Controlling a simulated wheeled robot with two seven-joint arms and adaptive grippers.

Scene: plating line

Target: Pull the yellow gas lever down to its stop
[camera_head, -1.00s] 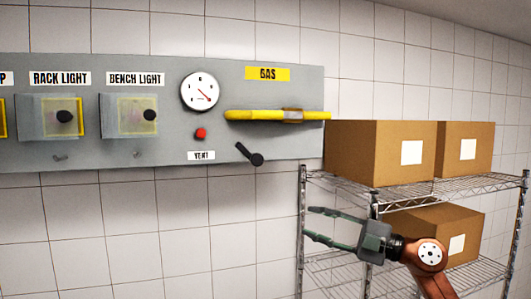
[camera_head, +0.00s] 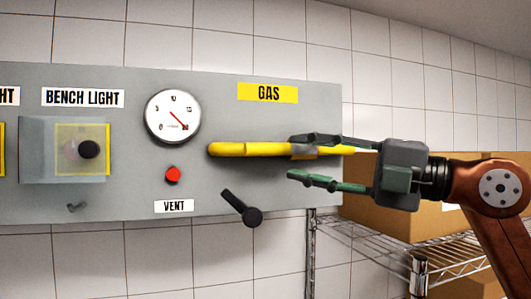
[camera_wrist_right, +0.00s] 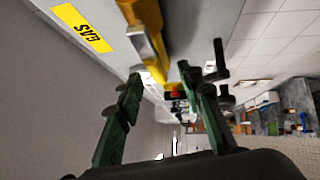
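The yellow gas lever (camera_head: 245,149) lies level across the grey panel, below the yellow GAS label (camera_head: 268,93). It has a grey-brown collar near its right end. My right gripper (camera_head: 291,157) is open and reaches in from the right, with its fingers pointing left. In the head view its upper finger overlaps the lever's right part, and its lower finger lies below the lever. In the right wrist view the lever (camera_wrist_right: 150,45) runs down from the top towards the gap between the open fingertips (camera_wrist_right: 160,75). Contact cannot be told. My left gripper is out of view.
A black-knobbed vent handle (camera_head: 241,207) slants below the lever, near a red button (camera_head: 173,174) and a round gauge (camera_head: 173,117). A covered bench light switch (camera_head: 65,150) is at the left. Boxes (camera_head: 385,212) on a wire rack (camera_head: 365,247) stand behind my arm.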

